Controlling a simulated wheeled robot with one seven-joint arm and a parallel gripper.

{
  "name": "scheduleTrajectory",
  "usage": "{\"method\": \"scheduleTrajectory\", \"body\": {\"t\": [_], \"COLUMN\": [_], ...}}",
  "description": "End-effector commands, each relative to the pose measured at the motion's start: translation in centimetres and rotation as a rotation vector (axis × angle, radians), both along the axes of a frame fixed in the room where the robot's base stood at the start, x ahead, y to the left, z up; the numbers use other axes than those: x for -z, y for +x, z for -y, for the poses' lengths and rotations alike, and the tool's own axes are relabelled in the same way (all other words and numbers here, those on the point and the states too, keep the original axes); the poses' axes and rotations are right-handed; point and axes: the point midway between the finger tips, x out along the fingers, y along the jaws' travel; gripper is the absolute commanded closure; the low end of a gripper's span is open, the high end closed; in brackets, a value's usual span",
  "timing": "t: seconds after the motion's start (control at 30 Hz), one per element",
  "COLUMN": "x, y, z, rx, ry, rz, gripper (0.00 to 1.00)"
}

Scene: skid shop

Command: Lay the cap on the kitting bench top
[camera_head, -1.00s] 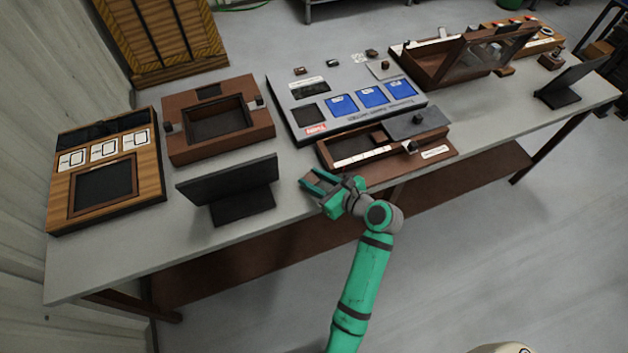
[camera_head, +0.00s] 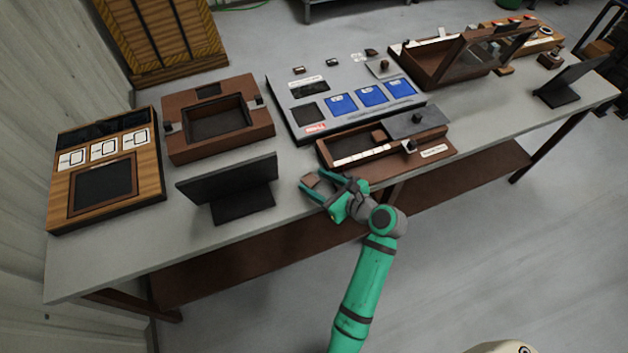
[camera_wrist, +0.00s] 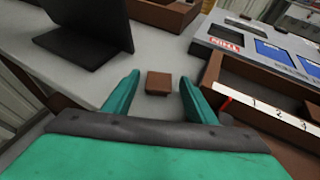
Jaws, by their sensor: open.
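The cap, a small brown square block (camera_head: 311,181), lies on the grey bench top (camera_head: 290,225) near its front edge. In the wrist view the cap (camera_wrist: 159,83) sits between and just beyond the tips of my green fingers, with bare bench around it. My gripper (camera_head: 316,187) is open, its fingers apart on either side of the cap, not visibly touching it. In the wrist view my gripper (camera_wrist: 158,85) shows a clear gap between each finger and the cap.
A wooden box with a grey sliding lid (camera_head: 430,121) stands just right of my gripper. A black upright panel on a foot (camera_head: 228,185) stands to the left. A grey board with blue panels (camera_head: 300,120) lies behind.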

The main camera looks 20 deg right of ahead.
Motion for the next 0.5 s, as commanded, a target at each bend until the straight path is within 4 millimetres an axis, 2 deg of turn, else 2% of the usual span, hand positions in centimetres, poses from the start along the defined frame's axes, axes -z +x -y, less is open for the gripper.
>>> {"method": "scheduleTrajectory", "body": {"t": [0.3,0.5], "x": [-2.4,-3.6], "y": [-5.3,-7.8], "z": [2.5,3.6], "rx": [0.004,0.002], "ry": [-0.001,-0.001], "rz": [0.000,0.000], "gripper": [0.49,0.49]}}
